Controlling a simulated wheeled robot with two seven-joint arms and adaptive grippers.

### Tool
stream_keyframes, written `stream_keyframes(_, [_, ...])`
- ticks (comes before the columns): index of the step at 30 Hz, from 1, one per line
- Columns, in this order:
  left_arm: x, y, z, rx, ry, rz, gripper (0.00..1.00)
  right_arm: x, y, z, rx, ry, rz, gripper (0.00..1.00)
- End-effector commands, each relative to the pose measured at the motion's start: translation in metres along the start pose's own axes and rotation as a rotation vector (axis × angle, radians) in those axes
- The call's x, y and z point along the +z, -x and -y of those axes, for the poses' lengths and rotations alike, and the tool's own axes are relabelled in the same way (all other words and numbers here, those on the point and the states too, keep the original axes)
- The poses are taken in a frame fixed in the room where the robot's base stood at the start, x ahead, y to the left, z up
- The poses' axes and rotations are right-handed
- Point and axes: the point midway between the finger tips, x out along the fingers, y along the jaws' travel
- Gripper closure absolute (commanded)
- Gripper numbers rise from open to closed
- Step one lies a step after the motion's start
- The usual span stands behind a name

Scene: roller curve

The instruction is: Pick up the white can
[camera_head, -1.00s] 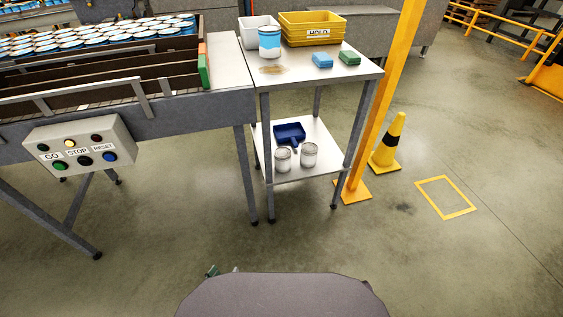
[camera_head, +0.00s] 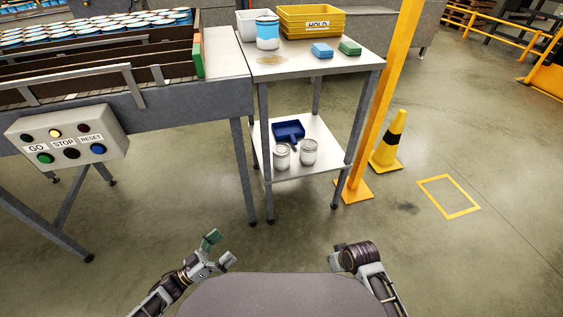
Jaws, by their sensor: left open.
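A can with a white body and a blue band (camera_head: 267,34) stands upright on the top of the metal side table (camera_head: 300,66). Two plain whitish-grey cans, a left one (camera_head: 281,156) and a right one (camera_head: 308,152), stand upright on the table's lower shelf (camera_head: 318,169).
A yellow HOLD bin (camera_head: 312,22), a white bin, a blue block and a green block share the tabletop. A blue scoop (camera_head: 289,131) lies on the shelf. A conveyor with a button box (camera_head: 68,137) stands left. A yellow post (camera_head: 384,100) and cone (camera_head: 388,142) stand right.

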Motion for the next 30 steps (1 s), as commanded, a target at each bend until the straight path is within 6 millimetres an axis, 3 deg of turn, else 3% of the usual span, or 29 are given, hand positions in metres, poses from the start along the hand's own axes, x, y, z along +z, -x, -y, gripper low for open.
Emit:
stream_keyframes(9, [0.000,0.005,-0.003,0.143,-0.081,0.044,0.00,-0.019,0.030,0.016,-0.027,0.008,-0.124,1.00])
stream_keyframes(16, [0.005,0.013,0.000,0.211,-0.124,0.087,0.00,-0.021,0.042,0.024,-0.041,0.009,-0.187,1.00])
stream_keyframes(23, [0.015,0.026,0.007,0.259,-0.158,0.133,0.00,-0.013,0.041,0.030,-0.052,0.007,-0.218,1.00])
stream_keyframes(30, [0.028,0.044,0.022,0.288,-0.190,0.188,0.00,0.008,0.021,0.034,-0.062,0.001,-0.206,1.00])
